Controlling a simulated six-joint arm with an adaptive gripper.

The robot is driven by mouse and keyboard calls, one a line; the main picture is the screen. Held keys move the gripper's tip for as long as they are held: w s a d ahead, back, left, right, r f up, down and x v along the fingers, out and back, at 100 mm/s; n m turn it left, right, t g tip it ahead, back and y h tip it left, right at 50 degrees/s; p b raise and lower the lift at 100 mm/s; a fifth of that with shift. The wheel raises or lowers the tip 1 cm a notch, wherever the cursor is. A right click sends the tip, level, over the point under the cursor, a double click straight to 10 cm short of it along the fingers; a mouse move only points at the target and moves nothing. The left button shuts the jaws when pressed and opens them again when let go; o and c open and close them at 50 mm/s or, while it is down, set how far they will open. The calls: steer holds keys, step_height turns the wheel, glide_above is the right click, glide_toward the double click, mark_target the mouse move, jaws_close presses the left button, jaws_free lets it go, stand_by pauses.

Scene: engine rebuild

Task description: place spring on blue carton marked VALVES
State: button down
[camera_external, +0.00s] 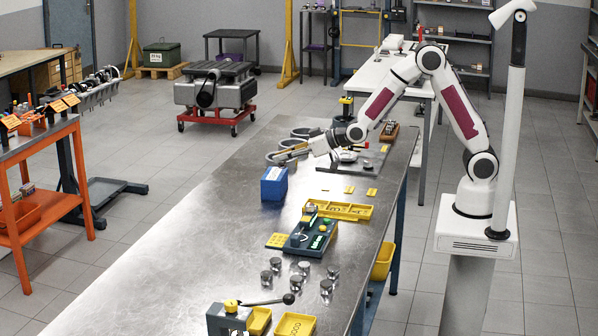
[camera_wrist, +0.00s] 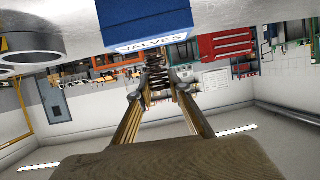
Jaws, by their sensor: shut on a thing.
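The blue carton (camera_external: 274,184) stands on the metal bench in the external view. In the wrist view it fills the top middle (camera_wrist: 150,20), and its white VALVES label shows. My gripper (camera_external: 276,155) is just above and beyond the carton in the external view, with its fingers pointing left. In the wrist view my gripper (camera_wrist: 156,90) is shut on the dark coil spring (camera_wrist: 155,78), held at the fingertips. The spring appears close to the label edge of the carton; I cannot tell whether they touch. The spring is too small to make out in the external view.
Grey rings (camera_external: 290,145) lie behind my gripper on the bench. Yellow trays (camera_external: 340,210) and a green-and-dark tray (camera_external: 312,236) stand nearer, with several metal pistons (camera_external: 304,268) in front. The bench left of the carton is clear.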

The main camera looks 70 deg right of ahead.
steer(key=shift+f, duration=1.05)
steer(key=shift+f, duration=0.1)
steer(key=c, duration=1.9)
jaws_free()
steer(key=shift+s+r, duration=0.35)
steer(key=shift+s, duration=0.15)
steer(key=shift+v, duration=5.45)
steer(key=shift+d, duration=0.1)
